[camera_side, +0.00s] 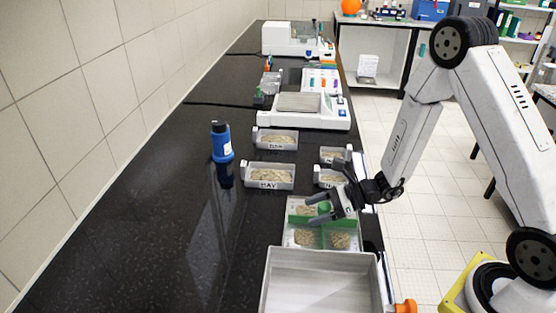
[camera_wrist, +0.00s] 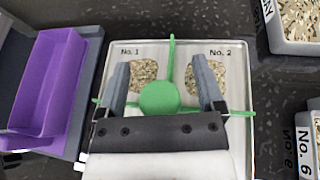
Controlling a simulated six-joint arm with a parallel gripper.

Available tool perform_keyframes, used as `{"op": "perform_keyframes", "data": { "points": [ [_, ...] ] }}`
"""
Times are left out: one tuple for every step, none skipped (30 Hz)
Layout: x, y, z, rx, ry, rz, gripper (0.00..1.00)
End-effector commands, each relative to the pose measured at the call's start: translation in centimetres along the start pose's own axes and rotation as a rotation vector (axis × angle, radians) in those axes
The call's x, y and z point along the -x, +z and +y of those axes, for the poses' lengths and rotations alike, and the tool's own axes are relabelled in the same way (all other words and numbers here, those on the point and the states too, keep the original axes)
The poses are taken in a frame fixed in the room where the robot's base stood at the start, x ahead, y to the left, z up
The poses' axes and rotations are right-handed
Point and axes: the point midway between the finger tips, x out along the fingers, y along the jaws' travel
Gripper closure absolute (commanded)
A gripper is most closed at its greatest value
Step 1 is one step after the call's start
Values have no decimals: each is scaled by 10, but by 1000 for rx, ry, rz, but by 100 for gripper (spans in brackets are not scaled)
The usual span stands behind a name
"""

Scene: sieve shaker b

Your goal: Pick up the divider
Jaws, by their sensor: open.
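The green divider (camera_wrist: 160,97) is a cross of thin walls with a round knob at its middle. It stands on a pale square tray (camera_wrist: 238,70) with piles of grain in its sections, two of them labelled No. 1 and No. 2. In the side view the divider's knob (camera_side: 324,208) shows between the fingers of my gripper (camera_side: 322,207). In the wrist view my gripper (camera_wrist: 160,78) is open, with one finger on each side of the knob and a gap to it on both sides. My gripper hides the near part of the divider and tray.
A large grey-white bin (camera_side: 318,278) stands in front of the tray. Small labelled grain trays, including one marked MAY (camera_side: 268,176), sit behind it. A blue bottle (camera_side: 221,141) stands left. A purple container (camera_wrist: 50,85) is beside the tray. The left counter is mostly clear.

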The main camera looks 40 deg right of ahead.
Motion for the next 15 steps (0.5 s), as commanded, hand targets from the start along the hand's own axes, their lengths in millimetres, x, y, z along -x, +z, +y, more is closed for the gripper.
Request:
{"op": "perform_keyframes", "data": {
  "points": [
    [0,0,0,0,0,0,13],
    [0,0,0,0,0,0,13],
    [0,0,0,0,0,0,13],
    [0,0,0,0,0,0,13],
    [0,0,0,0,0,0,13],
    [0,0,0,0,0,0,13],
    [0,0,0,0,0,0,13],
    [0,0,0,0,0,0,13],
    [0,0,0,0,0,0,13],
    [0,0,0,0,0,0,20],
    [0,0,0,0,0,0,29],
    [0,0,0,0,0,0,42],
    [0,0,0,0,0,0,51],
    [0,0,0,0,0,0,61],
    [0,0,0,0,0,0,74]
  ]
}}
